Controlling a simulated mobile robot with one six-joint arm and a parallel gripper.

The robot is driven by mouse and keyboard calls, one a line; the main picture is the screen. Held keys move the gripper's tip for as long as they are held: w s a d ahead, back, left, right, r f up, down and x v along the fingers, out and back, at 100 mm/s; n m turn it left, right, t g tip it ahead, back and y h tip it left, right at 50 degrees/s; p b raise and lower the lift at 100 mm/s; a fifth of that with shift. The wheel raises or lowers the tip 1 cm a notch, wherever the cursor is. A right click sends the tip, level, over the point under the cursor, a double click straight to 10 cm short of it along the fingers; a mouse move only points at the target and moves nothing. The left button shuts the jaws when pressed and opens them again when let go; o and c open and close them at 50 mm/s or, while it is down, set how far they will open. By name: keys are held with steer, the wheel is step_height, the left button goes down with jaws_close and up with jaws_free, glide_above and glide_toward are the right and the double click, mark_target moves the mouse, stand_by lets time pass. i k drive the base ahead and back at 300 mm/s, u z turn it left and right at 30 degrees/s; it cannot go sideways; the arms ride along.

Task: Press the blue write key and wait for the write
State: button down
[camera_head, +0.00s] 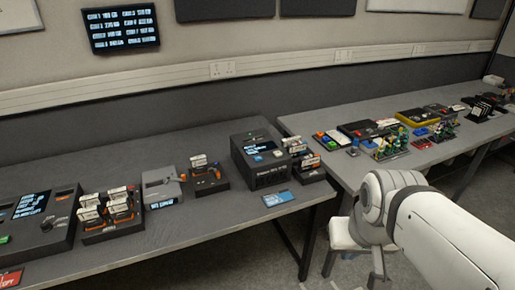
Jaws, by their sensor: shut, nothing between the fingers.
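A black box-shaped device (268,178) with a small lit screen on its sloping top stands near the right end of the left bench. A small blue spot (258,158) shows on its top face below the screen; it may be the blue write key, but it is too small to tell. My white arm (430,225) reaches in from the right, in front of the right bench. My gripper is not in view.
On the left bench (200,240), a rack of labelled modules (108,214), a grey device (160,188) and a smaller module holder (205,178) stand left of the box. A blue card (280,198) lies before it. A stool (345,236) stands beneath my arm.

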mark_target(259, 159)
steer(key=u, duration=0.8)
steer(key=i, duration=1)
